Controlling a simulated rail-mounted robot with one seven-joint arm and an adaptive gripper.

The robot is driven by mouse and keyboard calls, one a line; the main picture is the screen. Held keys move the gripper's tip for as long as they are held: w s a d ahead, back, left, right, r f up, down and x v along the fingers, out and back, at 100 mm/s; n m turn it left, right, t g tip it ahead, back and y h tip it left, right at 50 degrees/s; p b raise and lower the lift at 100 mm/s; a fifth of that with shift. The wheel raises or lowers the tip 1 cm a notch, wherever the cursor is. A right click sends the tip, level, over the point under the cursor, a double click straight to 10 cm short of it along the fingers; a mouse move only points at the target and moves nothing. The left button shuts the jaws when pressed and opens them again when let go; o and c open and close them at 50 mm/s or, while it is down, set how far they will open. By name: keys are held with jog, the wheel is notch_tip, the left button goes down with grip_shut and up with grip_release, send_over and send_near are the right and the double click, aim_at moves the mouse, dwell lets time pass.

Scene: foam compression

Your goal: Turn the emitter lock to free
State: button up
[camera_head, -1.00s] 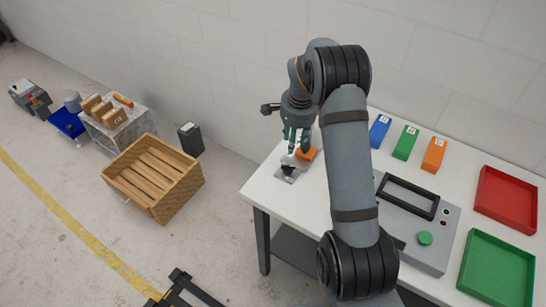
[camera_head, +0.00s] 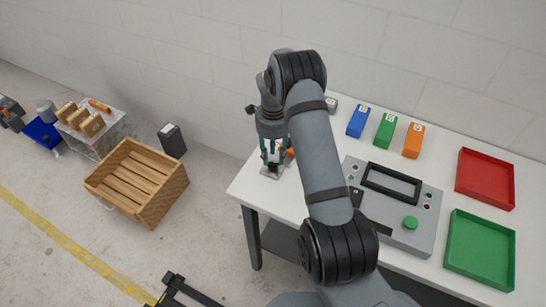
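A small metal plate (camera_head: 268,174) lies at the left end of the white table (camera_head: 245,190); it seems to be the base of the emitter lock. My gripper (camera_head: 272,160) points down right over this plate, its teal fingers at or just above it. The fingers hide most of the fitting, so its knob and setting cannot be made out. A bit of an orange part (camera_head: 290,153) shows just right of the fingers. Whether the fingers touch or grip anything cannot be told.
A grey box with a black frame and a green button (camera_head: 410,223) stands right of my arm. Blue (camera_head: 357,121), green (camera_head: 385,131) and orange (camera_head: 413,141) blocks stand behind it. Red (camera_head: 486,179) and green (camera_head: 480,250) trays lie at right. A wooden crate (camera_head: 137,184) is on the floor.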

aim_at(273, 165)
jog(key=shift+f, duration=1.45)
jog(key=shift+a, duration=0.1)
jog(key=shift+c, duration=0.9)
grip_shut()
